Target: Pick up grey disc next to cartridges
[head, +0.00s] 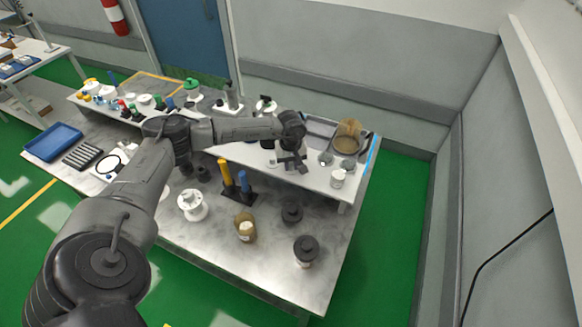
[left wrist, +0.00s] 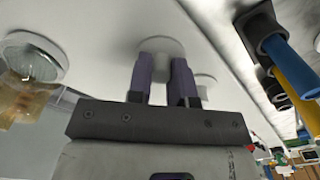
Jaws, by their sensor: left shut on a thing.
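My left gripper (head: 291,164) reaches over the raised shelf at the back of the metal bench. In the left wrist view, its two purple-grey fingers (left wrist: 165,75) are shut on a pale grey disc (left wrist: 163,46), which shows between and beyond the fingertips. The gripper mostly hides this disc in the head view. A yellow cartridge (head: 225,174) and a blue cartridge (head: 243,181) stand in a dark holder to the left of the gripper. In the wrist view the blue cartridge (left wrist: 285,55) and yellow cartridge (left wrist: 296,78) are at upper right. My right gripper is not in view.
A white jar (head: 338,178) and a brown round vessel (head: 347,132) stand right of the gripper. A white spool (head: 192,204), an amber jar (head: 246,228) and dark-capped containers (head: 306,250) stand on the lower bench.

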